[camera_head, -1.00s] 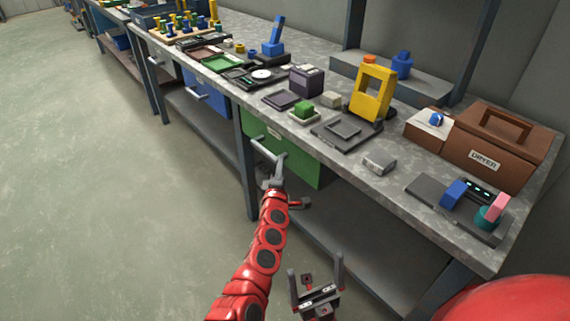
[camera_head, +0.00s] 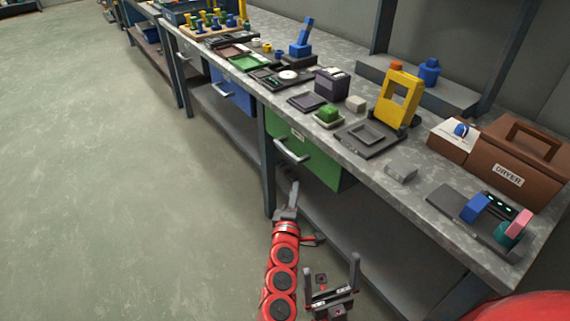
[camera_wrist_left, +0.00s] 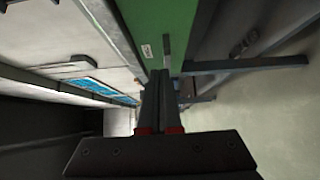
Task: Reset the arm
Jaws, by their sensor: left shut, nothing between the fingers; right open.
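My left gripper (camera_head: 290,196) is shut and empty. It stands in front of and below the green drawer (camera_head: 318,162), apart from the drawer's handle (camera_head: 291,151). In the left wrist view its closed fingers (camera_wrist_left: 160,85) point at the green drawer front (camera_wrist_left: 150,25), and a handle shows just past the tips. My right gripper (camera_head: 333,268) is open and empty at the bottom of the head view, with its fingers pointing up, below the bench.
A blue drawer (camera_head: 233,92) is further left. Open floor (camera_head: 120,190) lies to the left.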

